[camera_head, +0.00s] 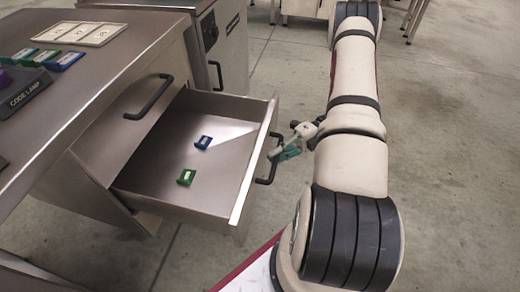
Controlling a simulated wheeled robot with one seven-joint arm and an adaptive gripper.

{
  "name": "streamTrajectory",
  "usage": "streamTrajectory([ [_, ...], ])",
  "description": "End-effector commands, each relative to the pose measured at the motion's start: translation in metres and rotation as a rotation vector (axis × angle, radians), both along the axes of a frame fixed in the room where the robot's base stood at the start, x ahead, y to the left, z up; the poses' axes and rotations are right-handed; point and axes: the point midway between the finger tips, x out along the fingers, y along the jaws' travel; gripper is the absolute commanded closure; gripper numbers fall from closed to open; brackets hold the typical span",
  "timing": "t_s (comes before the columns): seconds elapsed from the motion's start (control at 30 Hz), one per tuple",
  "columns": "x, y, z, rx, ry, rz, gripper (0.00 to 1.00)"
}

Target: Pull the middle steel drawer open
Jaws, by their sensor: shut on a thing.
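The steel drawer (170,180) stands pulled well out of the steel cabinet (92,168), its inside in plain view. A blue piece (203,142) and a green piece (186,177) lie on its floor. Its black bar handle (272,165) is on the front panel. My gripper (279,154) is at this handle, shut on it, with the arm coming from the right. The fingertips are small in the view and partly hidden by the handle. Another black handle (150,97) is on a closed front above and to the left of the open drawer.
The steel worktop (85,90) carries a white tray (108,33), a blue piece (64,61), a green piece (22,54) and a block marked CODE LAMP (25,94). A second steel cabinet (228,45) stands behind. The concrete floor (455,140) at right is clear.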

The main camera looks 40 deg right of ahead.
Motion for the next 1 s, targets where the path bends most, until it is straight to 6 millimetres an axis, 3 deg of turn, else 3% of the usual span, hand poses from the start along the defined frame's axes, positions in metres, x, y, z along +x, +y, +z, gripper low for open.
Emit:
streamTrajectory([
  [0.2, -0.014, -0.011, 0.000, 0.000, 0.000, -0.002, 1.00],
  [0.63, -0.016, -0.013, 0.001, -0.001, -0.001, -0.002, 1.00],
  [0.67, -0.016, -0.013, 0.001, -0.001, -0.001, -0.002, 0.86],
  [0.73, -0.016, -0.013, 0.001, -0.001, -0.001, -0.002, 0.70],
  [1.0, -0.016, -0.013, 0.000, 0.000, -0.001, -0.001, 0.67],
])
